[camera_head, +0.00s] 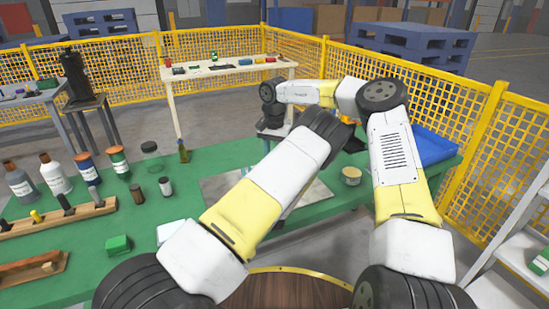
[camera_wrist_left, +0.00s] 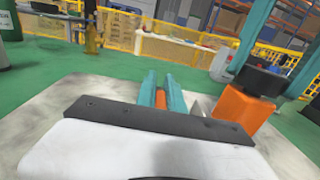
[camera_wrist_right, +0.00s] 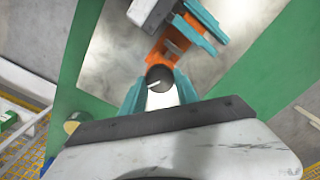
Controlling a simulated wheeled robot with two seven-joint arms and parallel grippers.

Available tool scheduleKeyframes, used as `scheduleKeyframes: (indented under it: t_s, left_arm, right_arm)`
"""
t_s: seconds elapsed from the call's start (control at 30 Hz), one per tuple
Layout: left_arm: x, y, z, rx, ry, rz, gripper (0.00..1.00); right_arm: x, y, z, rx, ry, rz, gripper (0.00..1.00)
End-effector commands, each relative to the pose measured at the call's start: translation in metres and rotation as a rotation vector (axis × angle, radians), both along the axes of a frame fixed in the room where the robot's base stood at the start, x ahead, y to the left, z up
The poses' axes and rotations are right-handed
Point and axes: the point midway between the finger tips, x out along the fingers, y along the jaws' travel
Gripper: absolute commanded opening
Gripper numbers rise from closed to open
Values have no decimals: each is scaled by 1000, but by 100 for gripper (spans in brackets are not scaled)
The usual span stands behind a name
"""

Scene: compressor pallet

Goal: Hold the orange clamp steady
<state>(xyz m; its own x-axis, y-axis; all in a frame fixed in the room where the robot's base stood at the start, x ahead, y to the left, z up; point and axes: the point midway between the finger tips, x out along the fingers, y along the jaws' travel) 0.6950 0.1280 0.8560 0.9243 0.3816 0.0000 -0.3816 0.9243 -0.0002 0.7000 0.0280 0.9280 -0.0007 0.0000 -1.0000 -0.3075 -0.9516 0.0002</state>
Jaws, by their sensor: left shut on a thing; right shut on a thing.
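The orange clamp (camera_wrist_left: 240,106) is an orange block with a black round knob (camera_wrist_left: 262,80) on top, above the grey plate (camera_wrist_left: 45,120). My left gripper (camera_wrist_left: 161,84) has its teal fingers closed on an orange part of the clamp. In the right wrist view the clamp (camera_wrist_right: 160,52) lies between the two grippers. My right gripper (camera_wrist_right: 160,88) has its fingers closed around the dark round knob at the clamp's end. In the head view my arms cover the clamp and most of both grippers.
The green table (camera_head: 140,215) holds several bottles (camera_head: 55,175) and wooden racks (camera_head: 60,218) at the left. A small tin (camera_head: 351,175) and a blue bin (camera_head: 432,148) are at the right. Yellow mesh fencing (camera_head: 410,85) stands behind. My two arms are close together.

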Motion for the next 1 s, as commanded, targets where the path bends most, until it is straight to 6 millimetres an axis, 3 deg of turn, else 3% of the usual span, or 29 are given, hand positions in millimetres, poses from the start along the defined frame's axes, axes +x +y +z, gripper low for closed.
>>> scheduleKeyframes:
  t_s: [0.6,0.63,0.7,1.0]
  left_arm:
    - [-1,0,-1,0,2,0,0]
    - [-1,0,-1,0,2,0,0]
    - [-1,0,-1,0,2,0,0]
    - [0,0,-1,0,2,0,0]
  right_arm:
    - [1,0,1,1,-3,38,0]
    - [1,0,1,1,-3,38,43]
    - [1,0,1,1,-3,38,56]
    - [0,0,0,1,-1,39,59]
